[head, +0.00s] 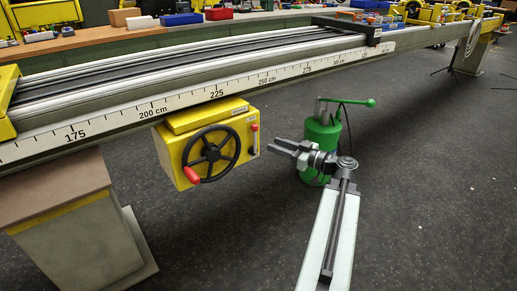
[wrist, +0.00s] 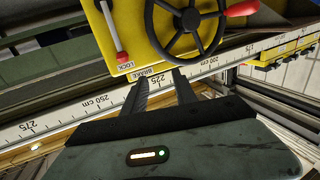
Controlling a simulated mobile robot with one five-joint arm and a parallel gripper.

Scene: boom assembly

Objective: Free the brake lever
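The brake lever (wrist: 113,30) is a thin pale rod with a red end on the yellow brake box (wrist: 138,15). In the wrist view its red end lies beside the LOCK label, close to the BRAKE label. In the head view the brake lever (head: 254,139) shows on the right side of the yellow box (head: 212,143), which hangs below the rail. My gripper (wrist: 158,76) is open and empty, its fingertips apart and just short of the box's labelled edge in the picture. In the head view my gripper (head: 276,146) is right of the lever, with no contact visible.
A black handwheel (head: 210,154) with a red knob (head: 191,174) is on the box's front. The long rail (head: 140,108) with a centimetre scale runs above. A green canister (head: 320,135) stands behind my arm. A support pillar (head: 75,220) is at left. Dark floor is clear at right.

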